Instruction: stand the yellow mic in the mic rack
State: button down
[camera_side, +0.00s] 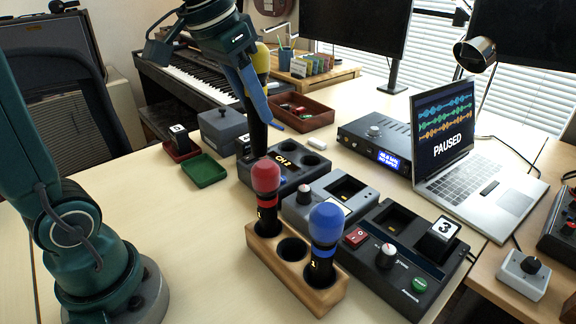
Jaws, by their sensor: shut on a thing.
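The yellow mic (262,60) has a yellow head and a black body, and stands nearly upright. My gripper (262,108) is shut on its body. The mic's lower end overlaps the dark CH 2 box; I cannot tell whether it sits in a hole there or hangs above it. The wooden mic rack (322,297) is at the front middle. The red mic (266,177) stands in its left hole and the blue mic (327,222) in its right hole. The middle hole (292,249) is empty. My gripper is behind the rack, well apart from it.
The dark CH 2 box (284,182) has open holes. A grey switch box (331,205) and a black panel (398,258) stand right of the rack. A green tray (204,171) lies left. A laptop (480,180) is at right.

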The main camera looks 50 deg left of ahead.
notch_tip(320, 180, up, 8)
jog(key=shift+r, duration=0.2)
jog(key=s+d+f+m+h, duration=0.1)
jog(key=d+m, duration=0.2)
jog(key=d, duration=0.3)
jog(key=s+d+m+h, duration=0.1)
jog(key=s+d+m, duration=0.1)
jog(key=d, duration=0.3)
notch_tip(320, 180, down, 22)
jog(key=shift+w+r, duration=0.15)
dwell(0.5)
jog(key=shift+d+f, duration=0.1)
jog(key=shift+f, duration=0.4)
dwell(0.8)
jog(key=shift+c, duration=2.1)
grip_release()
jog(key=shift+r, duration=0.1)
jog(key=shift+r, duration=2.9)
